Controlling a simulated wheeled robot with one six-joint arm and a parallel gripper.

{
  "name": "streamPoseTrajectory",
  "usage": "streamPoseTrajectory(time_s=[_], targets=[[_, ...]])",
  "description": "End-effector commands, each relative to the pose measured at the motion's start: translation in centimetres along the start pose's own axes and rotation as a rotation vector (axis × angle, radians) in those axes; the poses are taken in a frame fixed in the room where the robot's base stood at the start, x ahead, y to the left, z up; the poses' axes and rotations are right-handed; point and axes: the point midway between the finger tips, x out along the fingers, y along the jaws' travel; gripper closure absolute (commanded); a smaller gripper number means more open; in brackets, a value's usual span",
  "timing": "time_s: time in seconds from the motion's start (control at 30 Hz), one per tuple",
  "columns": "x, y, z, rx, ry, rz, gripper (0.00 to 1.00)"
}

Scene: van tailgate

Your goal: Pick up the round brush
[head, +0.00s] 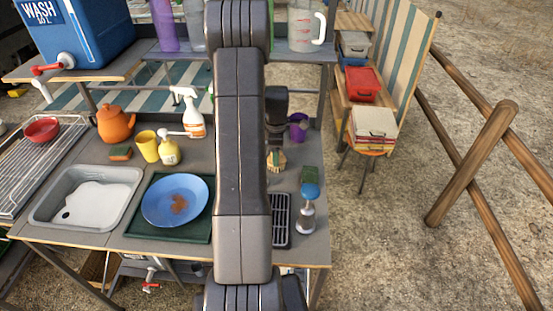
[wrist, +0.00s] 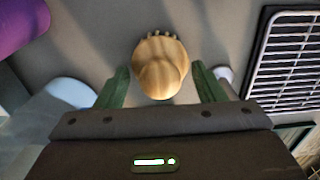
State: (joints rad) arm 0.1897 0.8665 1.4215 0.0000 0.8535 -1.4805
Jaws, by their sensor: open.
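The round brush (wrist: 160,68) shows in the wrist view as a round wooden knob with a row of bristle tips at its far edge. It stands on the grey counter. In the head view the brush (head: 276,160) is partly hidden behind my arm. My gripper (wrist: 161,78) is open, with one green finger on each side of the brush's near part. I see gaps between the fingers and the wood.
A black drying rack (wrist: 295,60) lies to the right of the brush. A purple cup (wrist: 18,25) stands at the left in the wrist view.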

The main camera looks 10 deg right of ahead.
Motion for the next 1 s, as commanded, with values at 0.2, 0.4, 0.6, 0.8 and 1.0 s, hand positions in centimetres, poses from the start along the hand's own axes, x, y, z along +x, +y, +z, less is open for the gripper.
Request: streamPoseTrajectory(time_s=[0.2, 0.4, 0.6, 0.8, 1.0], targets=[[0.1, 0.0, 0.0, 0.0, 0.0, 0.0, 0.41], [0.0, 0.0, 0.0, 0.0, 0.0, 0.0, 0.8], [0.0, 0.0, 0.0, 0.0, 0.0, 0.0, 0.86], [-0.8, 0.1, 0.0, 0.0, 0.0, 0.003, 0.86], [-4.1, 0.1, 0.0, 0.0, 0.0, 0.005, 0.86]])
